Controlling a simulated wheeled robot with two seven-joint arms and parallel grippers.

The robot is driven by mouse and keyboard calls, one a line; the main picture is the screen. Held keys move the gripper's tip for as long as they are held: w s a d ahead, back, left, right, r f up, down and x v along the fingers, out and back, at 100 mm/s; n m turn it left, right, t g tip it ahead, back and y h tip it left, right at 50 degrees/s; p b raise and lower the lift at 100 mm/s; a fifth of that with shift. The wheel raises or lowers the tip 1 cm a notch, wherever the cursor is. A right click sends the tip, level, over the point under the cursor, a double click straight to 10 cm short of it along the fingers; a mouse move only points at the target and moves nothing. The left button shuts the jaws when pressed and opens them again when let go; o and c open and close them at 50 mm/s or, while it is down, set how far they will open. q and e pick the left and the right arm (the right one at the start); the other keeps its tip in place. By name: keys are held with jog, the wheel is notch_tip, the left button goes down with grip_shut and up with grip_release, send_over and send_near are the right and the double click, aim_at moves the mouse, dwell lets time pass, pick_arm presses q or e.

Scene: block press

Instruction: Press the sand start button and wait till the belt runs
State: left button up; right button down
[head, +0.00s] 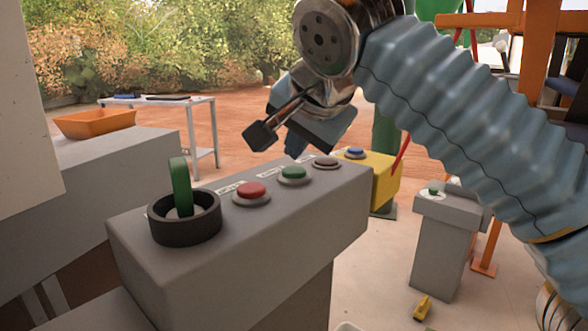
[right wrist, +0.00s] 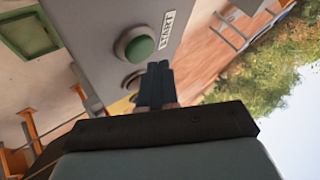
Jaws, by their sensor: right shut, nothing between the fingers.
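The grey console (head: 240,240) carries a green button (head: 293,173) between a red button (head: 251,191) and a grey-brown button (head: 326,162). The green button is raised in a pale collar and also shows in the right wrist view (right wrist: 139,48), with a label (right wrist: 167,33) reading START beside it. My right gripper (head: 297,147) is shut and empty, its tips above the console near the green button, apart from it in the head view. In the right wrist view its fingers (right wrist: 155,82) partly hide another button's rim. My left gripper is not in view. No belt can be made out clearly.
A green lever (head: 180,185) stands in a black cup (head: 185,228) on the console's left end. A grey pedestal (head: 443,250) stands right. An orange tray (head: 95,123) sits at left.

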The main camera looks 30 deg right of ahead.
jog(key=shift+f, duration=0.1)
dwell(0.5)
jog(key=shift+f+b, duration=0.3)
jog(key=shift+f+b, duration=0.4)
jog(key=shift+f, duration=0.1)
dwell(0.6)
dwell(0.3)
jog(key=shift+r+p, duration=0.95)
jog(key=shift+p, duration=0.05)
